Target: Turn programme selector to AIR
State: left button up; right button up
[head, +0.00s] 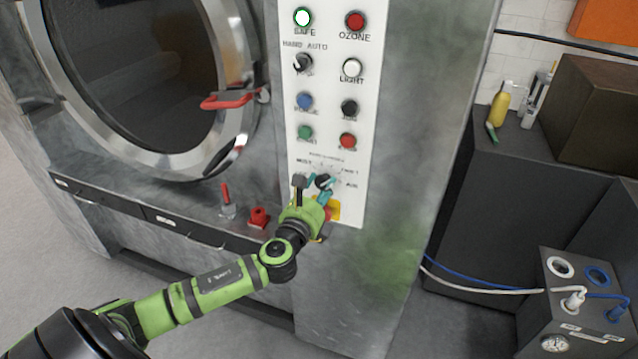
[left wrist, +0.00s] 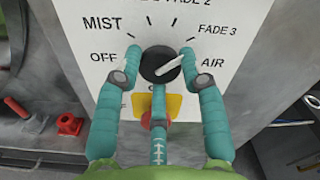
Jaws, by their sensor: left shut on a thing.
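The programme selector (left wrist: 160,65) is a round black knob with a white pointer, low on the white control panel (head: 362,105). Its dial shows MIST, OFF, FADE 3 and AIR. The pointer slants up and right, towards the space between FADE 3 and AIR. My left gripper (left wrist: 160,62) is shut on the knob, with teal fingers on its left and right and a third below. In the head view the gripper (head: 322,188) covers part of the selector (head: 323,181). My right gripper is not in view.
Buttons and a HAND/AUTO switch (head: 303,63) sit above on the panel. A yellow plate (left wrist: 172,104) is just below the knob, partly behind the lower finger. The round door (head: 140,80) with its red handle (head: 228,100) is left. A red fitting (head: 259,217) stands on the ledge.

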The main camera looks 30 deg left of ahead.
pick_arm(q)
jog(key=m, duration=0.2)
jog(key=f+m, duration=0.1)
jog(key=m, duration=0.1)
jog(key=shift+d+m, duration=0.1)
jog(key=shift+m, duration=0.3)
jog(key=m, duration=0.5)
jog(key=shift+s, duration=0.1)
jog(key=shift+m, duration=0.4)
jog(key=o, duration=1.1)
jog(key=shift+f, duration=0.1)
jog(key=shift+a, duration=0.25)
jog(key=shift+r, duration=0.2)
jog(key=shift+s+d, duration=0.1)
jog(key=shift+s, duration=0.05)
jog(key=v, duration=1.1)
jog(key=shift+s+d, duration=0.1)
jog(key=shift+s, duration=0.25)
